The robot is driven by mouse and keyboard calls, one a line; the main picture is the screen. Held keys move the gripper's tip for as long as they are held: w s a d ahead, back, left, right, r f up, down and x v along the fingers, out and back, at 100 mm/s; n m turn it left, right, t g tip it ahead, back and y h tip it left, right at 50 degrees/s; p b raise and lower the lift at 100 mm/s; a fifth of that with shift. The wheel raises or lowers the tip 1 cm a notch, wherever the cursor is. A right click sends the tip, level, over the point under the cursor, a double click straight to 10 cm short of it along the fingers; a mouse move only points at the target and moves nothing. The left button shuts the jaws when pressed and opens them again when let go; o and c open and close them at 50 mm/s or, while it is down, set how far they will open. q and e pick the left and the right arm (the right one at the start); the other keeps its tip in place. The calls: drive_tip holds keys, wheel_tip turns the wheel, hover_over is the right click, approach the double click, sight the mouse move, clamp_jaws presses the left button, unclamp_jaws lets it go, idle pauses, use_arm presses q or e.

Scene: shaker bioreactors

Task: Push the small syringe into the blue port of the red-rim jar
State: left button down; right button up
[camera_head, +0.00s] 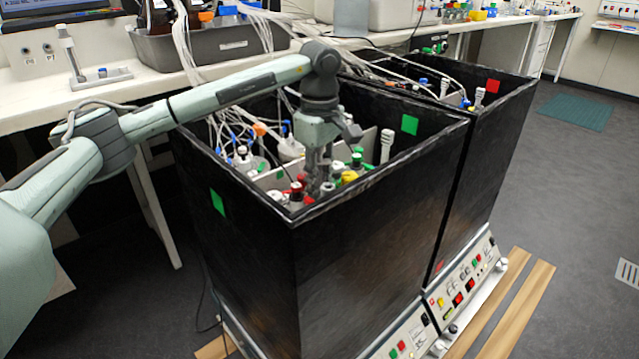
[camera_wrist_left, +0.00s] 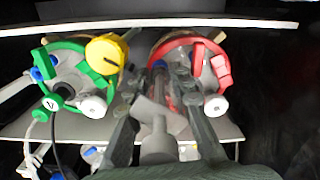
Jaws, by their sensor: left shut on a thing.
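My left gripper (camera_head: 318,180) reaches down into the near black box, and in the left wrist view its two fingers (camera_wrist_left: 159,88) are closed around the small syringe (camera_wrist_left: 157,146). The syringe's grey flange and plunger end face the camera, and its tip points at the left side of the red-rim jar (camera_wrist_left: 222,66). A bit of blue (camera_wrist_left: 159,64), likely the blue port, shows by the tip. The fingers hide most of the barrel, so I cannot tell whether the tip is in the port. In the head view, a red part (camera_head: 297,186) shows beside my gripper.
A green-rim jar (camera_wrist_left: 110,83) with a yellow cap (camera_wrist_left: 106,53) stands left of the red-rim jar. The black box walls (camera_head: 370,235) surround the jars closely. Tubes and several other fittings crowd the box. A second black box (camera_head: 485,150) stands behind right.

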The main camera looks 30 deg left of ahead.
use_arm(q)
drive_tip(key=shift+f, duration=0.4)
drive_tip(key=c, duration=1.3)
unclamp_jaws()
drive_tip(key=shift+r, duration=0.1)
